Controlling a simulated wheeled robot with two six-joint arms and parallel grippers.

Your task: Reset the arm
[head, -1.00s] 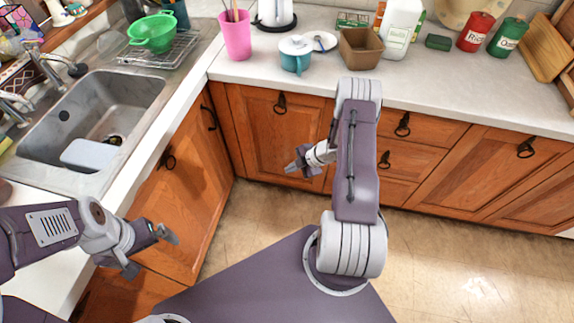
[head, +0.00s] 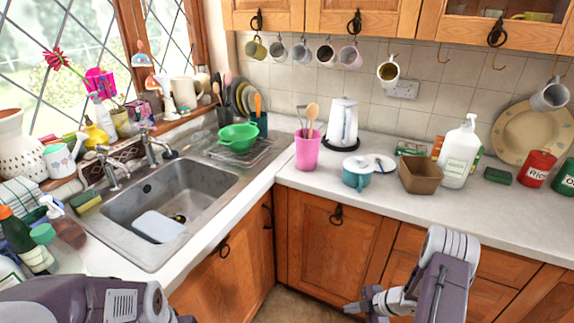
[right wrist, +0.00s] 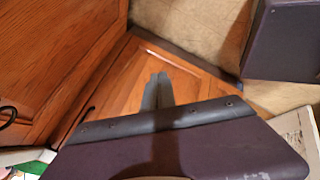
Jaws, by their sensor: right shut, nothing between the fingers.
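My right gripper (head: 360,299) is low in front of the wooden base cabinets in the head view, below the counter edge. It is shut and empty. In the right wrist view its two grey fingers (right wrist: 158,80) lie together against a background of cabinet wood. My left arm (head: 110,303) comes in at the lower left corner of the head view, over the counter by the sink. Its fingers are below the picture edge.
The sink (head: 215,186) holds a pale basin. A pink cup (head: 308,152), teal pot (head: 356,178), brown box (head: 418,176) and white jug (head: 460,155) stand on the counter (head: 310,180). Mugs hang above. Bottles (head: 18,240) crowd the left. The counter's front strip is clear.

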